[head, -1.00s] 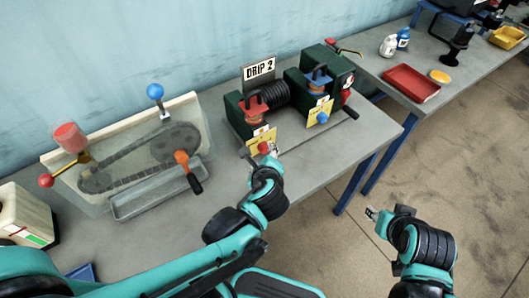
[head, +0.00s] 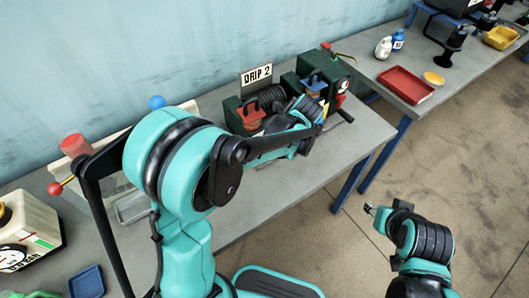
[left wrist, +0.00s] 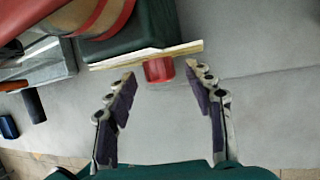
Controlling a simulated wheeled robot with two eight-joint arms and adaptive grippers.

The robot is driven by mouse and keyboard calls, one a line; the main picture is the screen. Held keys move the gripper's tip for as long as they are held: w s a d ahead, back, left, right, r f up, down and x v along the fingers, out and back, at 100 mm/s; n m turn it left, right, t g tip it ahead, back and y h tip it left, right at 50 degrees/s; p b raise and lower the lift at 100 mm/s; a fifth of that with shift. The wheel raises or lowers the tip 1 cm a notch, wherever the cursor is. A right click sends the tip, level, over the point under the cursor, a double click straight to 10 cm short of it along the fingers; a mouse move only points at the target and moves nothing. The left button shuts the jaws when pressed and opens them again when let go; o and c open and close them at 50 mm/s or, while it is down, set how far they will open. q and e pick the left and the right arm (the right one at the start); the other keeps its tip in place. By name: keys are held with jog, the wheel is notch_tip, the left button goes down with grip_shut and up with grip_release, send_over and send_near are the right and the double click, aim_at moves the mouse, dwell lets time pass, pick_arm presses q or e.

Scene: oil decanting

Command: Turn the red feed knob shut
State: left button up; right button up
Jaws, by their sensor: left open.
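The red knob (left wrist: 158,70) sticks out from the edge of a pale tag plate (left wrist: 140,56) in the left wrist view. My left gripper (left wrist: 160,80) is open, with one finger on each side of the knob and a gap visible on both sides. The dark green DRIP 2 unit (head: 234,117) stands on the bench, with a red-topped pot (head: 252,108) at left and a blue-topped pot (head: 313,82) at right. My right gripper (head: 370,209) hangs over the floor, its fingers too small to judge.
A belt rig with a red cup (head: 74,145) stands left on the bench (head: 262,212), partly behind my left arm. A second bench holds a red tray (head: 408,84).

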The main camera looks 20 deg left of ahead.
pick_arm(q)
jog(key=shift+a+f, duration=0.3)
jog(key=shift+f, duration=0.35)
jog(key=c, duration=1.2)
jog(key=shift+o, duration=0.2)
